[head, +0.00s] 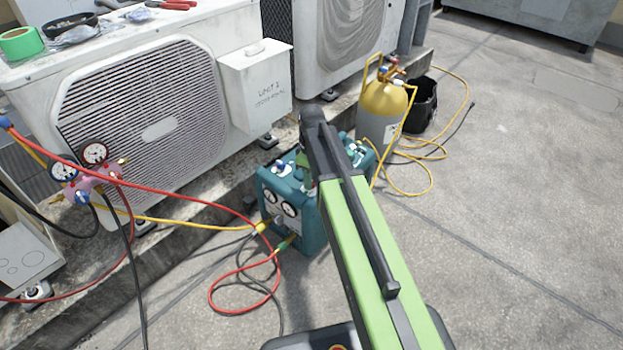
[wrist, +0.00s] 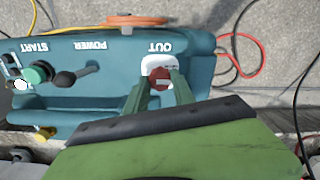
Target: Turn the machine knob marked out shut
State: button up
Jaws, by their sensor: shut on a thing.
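The teal machine (head: 311,232) stands on the roof floor in the head view, partly hidden behind my arm. In the wrist view its top (wrist: 90,100) shows upside-down labels OUT, POWER and START. The red knob (wrist: 160,75) sits on a white plate beside the OUT label, with a pale bar across it. My gripper (wrist: 160,88) is shut on this red knob, one finger on each side. In the head view my arm hides the knob and the fingertips.
A black lever (wrist: 77,78) and a green button (wrist: 38,73) lie left of the knob. Red and yellow hoses run from the machine's front to a gauge manifold (head: 92,185). A yellow-topped cylinder (head: 384,105) stands behind. Open floor lies to the right.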

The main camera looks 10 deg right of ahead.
grip_shut()
jog(key=shift+m, duration=0.3)
jog(key=m, duration=0.3)
jog(key=shift+m, duration=0.4)
jog(key=m, duration=0.9)
jog(key=shift+w+m, duration=0.1)
jog(key=shift+m, duration=1.8)
